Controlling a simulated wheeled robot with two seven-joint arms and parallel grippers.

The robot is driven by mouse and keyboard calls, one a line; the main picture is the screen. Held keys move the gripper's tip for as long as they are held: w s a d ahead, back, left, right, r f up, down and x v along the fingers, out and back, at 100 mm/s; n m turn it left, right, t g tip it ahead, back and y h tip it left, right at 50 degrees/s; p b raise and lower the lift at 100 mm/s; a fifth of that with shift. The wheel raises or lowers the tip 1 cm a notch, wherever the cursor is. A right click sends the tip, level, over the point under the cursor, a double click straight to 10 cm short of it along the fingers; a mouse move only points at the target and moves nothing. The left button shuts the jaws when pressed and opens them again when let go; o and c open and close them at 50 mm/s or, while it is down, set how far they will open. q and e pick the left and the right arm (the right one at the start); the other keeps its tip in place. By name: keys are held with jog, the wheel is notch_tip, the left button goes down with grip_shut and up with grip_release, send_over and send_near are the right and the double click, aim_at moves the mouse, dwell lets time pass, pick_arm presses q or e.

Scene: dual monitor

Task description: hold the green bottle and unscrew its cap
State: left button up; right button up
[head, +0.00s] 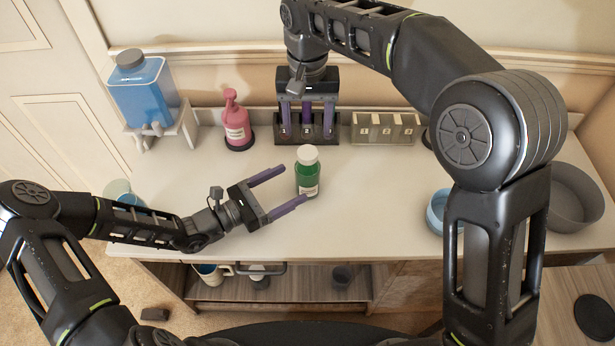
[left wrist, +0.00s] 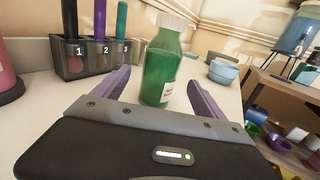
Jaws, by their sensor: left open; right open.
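A green bottle (head: 308,178) with a white cap (head: 307,155) stands upright on the white counter. My left gripper (head: 289,186) is open, its two purple fingers pointing at the bottle from the left, with the bottle just beyond or at the fingertips. In the left wrist view the bottle (left wrist: 161,72) stands between the open fingers, and its cap (left wrist: 174,22) is on top. I cannot tell whether a finger touches it. My right gripper (head: 306,132) is open and points down at the back of the counter, in front of the numbered marker holder, apart from the bottle.
A pink pump bottle (head: 236,125) and a blue dispenser (head: 143,95) stand at the back left. The dark marker holder (left wrist: 80,65) is at the back. A numbered box (head: 385,128), blue bowls (head: 437,211) and a grey bowl (head: 573,198) are to the right. Counter around the bottle is clear.

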aim_at(309, 174)
pick_arm(q)
jog(key=x, duration=0.7)
jog(key=shift+r, duration=0.1)
grip_shut()
dwell(0.8)
